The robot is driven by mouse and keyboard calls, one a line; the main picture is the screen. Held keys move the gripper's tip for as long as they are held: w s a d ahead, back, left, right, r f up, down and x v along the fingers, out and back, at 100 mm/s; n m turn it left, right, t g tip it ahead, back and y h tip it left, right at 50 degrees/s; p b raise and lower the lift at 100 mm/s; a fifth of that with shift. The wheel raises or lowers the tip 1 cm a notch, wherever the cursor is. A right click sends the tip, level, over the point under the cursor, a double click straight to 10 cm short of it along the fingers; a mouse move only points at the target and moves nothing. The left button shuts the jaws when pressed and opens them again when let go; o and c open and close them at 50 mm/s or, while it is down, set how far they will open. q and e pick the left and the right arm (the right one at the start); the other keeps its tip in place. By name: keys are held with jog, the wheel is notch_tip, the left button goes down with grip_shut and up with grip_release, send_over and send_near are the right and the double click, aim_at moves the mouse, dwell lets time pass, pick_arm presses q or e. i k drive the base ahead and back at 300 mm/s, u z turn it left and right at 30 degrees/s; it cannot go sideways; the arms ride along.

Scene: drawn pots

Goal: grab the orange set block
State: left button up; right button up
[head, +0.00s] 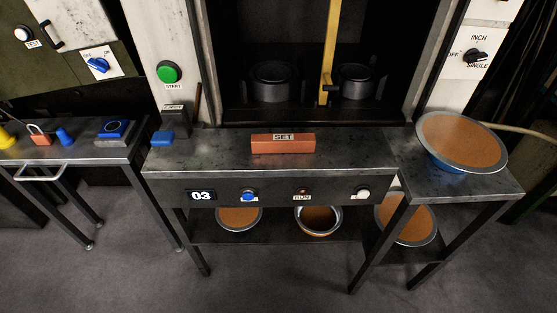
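The orange set block (283,146) is a long rectangular bar lying on the metal bench (210,158) in front of the dark machine opening. A small label reading SET shows on its upper edge. Its long side faces me and nothing covers it. Neither of my grippers shows in the head view.
A small blue block (162,138) lies at the bench's left end. A wide orange-filled pan (462,142) stands on the right side table (480,185). Pans sit on the lower shelf (270,234). A yellow upright bar (328,60) stands behind the block. The bench top around the block is clear.

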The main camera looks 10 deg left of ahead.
aim_at(266, 144)
jog(key=u, duration=0.7)
jog(key=i, duration=1.15)
jog(key=z, duration=0.5)
